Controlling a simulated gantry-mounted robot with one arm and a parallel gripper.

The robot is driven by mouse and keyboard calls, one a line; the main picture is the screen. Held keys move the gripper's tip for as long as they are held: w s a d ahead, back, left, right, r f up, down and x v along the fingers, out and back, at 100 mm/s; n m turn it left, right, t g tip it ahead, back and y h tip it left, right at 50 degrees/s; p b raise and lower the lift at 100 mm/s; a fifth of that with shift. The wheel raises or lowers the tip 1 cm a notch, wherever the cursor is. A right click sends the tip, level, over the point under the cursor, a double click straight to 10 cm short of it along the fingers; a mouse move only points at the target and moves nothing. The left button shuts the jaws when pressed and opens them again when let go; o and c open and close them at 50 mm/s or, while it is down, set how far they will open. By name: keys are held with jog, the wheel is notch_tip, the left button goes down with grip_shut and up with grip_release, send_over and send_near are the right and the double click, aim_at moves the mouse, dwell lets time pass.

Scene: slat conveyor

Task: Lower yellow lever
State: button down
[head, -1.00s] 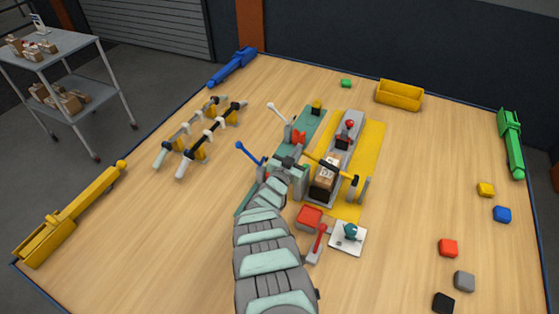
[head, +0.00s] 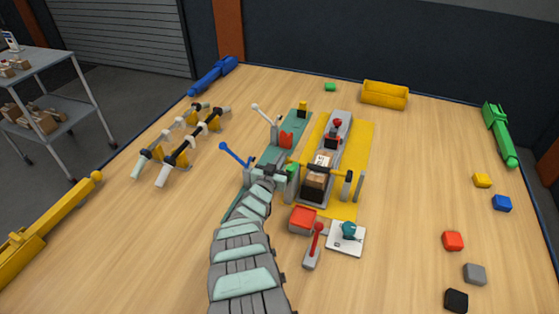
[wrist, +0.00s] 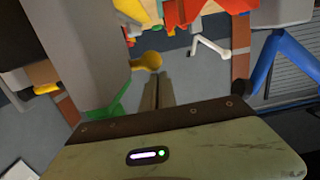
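In the wrist view, a yellow knob (wrist: 147,62) on a short yellow stem shows just beyond the tips of my gripper (wrist: 153,82). The fingers look close together, with nothing visible between them. I cannot tell whether they touch the knob. A grey block with a green part (wrist: 104,108) stands close on the left and hides some of the stem.
A blue lever (head: 235,154) and a white lever (head: 266,115) stand left of the conveyor. A red lever (head: 316,239) and a red box (head: 303,219) are in front. A brown carton (head: 317,176) lies on the conveyor.

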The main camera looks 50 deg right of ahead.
jog(key=shift+s+f, duration=0.1)
jog(key=shift+f, duration=0.3)
notch_tip(320, 180, up, 5)
jog(key=p, duration=0.4)
jog(key=p+v, duration=0.4)
jog(key=v, duration=0.6)
jog(key=shift+w+a, duration=0.2)
jog(key=shift+a, duration=0.2)
jog(key=shift+f, duration=0.1)
